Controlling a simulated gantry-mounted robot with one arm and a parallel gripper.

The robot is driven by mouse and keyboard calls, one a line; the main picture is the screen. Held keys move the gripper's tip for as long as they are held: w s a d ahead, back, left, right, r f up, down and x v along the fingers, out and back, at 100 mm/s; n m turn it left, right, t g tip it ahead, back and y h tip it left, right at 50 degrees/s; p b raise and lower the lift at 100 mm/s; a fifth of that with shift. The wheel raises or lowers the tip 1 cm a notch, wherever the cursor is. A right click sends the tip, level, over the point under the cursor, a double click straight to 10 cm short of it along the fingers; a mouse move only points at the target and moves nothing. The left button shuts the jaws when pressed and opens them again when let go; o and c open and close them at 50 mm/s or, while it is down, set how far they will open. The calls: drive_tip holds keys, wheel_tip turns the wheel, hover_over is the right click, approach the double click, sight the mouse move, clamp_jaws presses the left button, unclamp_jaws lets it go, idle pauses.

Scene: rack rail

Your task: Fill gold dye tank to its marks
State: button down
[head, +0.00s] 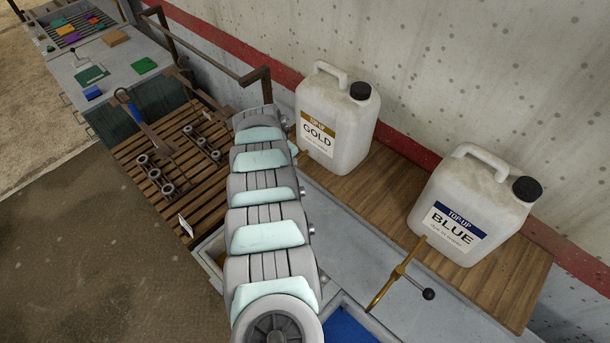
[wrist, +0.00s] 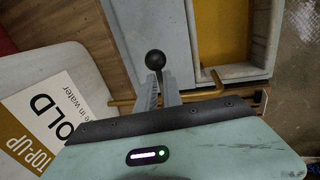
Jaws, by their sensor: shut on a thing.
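In the wrist view, my gripper (wrist: 158,88) is shut on the lever of the gold tap, with its black ball knob (wrist: 155,60) just beyond the fingertips. The brass tap pipe (wrist: 124,101) runs crosswise behind the fingers towards the gold dye tank (wrist: 268,68). Yellow-gold dye (wrist: 222,30) shows in the tank; no level marks can be made out. I cannot tell whether liquid runs from the spout. The white GOLD top-up jug (head: 338,120) stands upright on the wooden shelf; its label (wrist: 40,120) fills the wrist view's left. My arm hides the gripper and most of the tank in the head view.
A white BLUE top-up jug (head: 475,205) stands to the right, with its own brass tap (head: 398,272) above a blue tank (head: 350,330). A slatted wooden rack (head: 165,150) with metal fittings lies left of my arm. A wall runs behind the shelf.

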drive_tip(key=shift+w+d, duration=0.1)
idle(0.5)
drive_tip(key=c, duration=1.5)
unclamp_jaws()
drive_tip(key=r, duration=0.3)
drive_tip(key=s+a+r, duration=0.1)
drive_tip(key=r, duration=0.6)
drive_tip(key=shift+s+a+r+p, duration=0.2)
drive_tip(key=shift+a+r+p, duration=0.05)
drive_tip(key=shift+r+p, duration=0.15)
drive_tip(key=shift+f, duration=0.15)
